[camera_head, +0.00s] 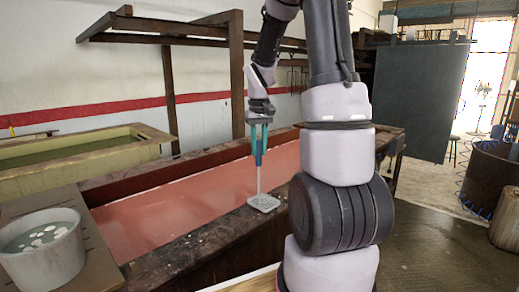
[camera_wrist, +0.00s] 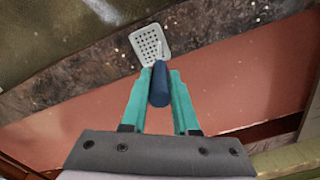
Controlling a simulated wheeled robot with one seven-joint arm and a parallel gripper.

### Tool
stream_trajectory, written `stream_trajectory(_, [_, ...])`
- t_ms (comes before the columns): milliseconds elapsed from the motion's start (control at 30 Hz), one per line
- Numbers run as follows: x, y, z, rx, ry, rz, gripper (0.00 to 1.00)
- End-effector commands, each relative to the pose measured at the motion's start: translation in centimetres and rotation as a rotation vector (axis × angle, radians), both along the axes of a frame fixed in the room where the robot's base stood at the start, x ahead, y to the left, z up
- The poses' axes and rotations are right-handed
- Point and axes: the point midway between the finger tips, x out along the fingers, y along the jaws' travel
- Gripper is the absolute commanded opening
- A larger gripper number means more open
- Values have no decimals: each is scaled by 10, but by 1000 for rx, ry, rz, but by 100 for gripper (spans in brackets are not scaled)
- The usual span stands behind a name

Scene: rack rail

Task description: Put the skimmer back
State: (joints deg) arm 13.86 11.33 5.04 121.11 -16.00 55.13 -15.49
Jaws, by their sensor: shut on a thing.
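The skimmer has a pale, square, perforated head (camera_head: 264,203) and a blue handle (camera_wrist: 160,85). My gripper (camera_head: 258,160) has teal fingers and points down, shut on the blue handle. The skimmer hangs head down, its head in front of the near edge of the red-filled vat in the head view; whether it touches the edge I cannot tell. In the wrist view, the fingertips of my gripper (camera_wrist: 160,70) lie on both sides of the handle, with the perforated head (camera_wrist: 150,44) beyond them. A dark wooden frame with rails (camera_head: 160,39) stands behind the vat.
The long vat of red liquid (camera_head: 150,220) has a dark wooden near edge (camera_head: 190,252). A grey bucket (camera_head: 66,268) with white pieces floating in it stands at the lower left. A vat with green liquid (camera_head: 70,150) is behind it. A dark panel (camera_head: 420,100) stands at the right.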

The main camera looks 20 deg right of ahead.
Motion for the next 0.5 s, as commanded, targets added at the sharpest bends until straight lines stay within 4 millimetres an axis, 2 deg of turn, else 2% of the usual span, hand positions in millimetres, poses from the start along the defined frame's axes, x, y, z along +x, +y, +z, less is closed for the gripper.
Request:
stream_trajectory(367, [0, 0, -4, 0, 0, 0, 0])
stream_trajectory(400, [0, 0, -5, 0, 0, 0, 36])
stream_trajectory(467, [0, 0, -4, 0, 0, -1, 58])
stream_trajectory(500, [0, 0, -4, 0, 0, -1, 58])
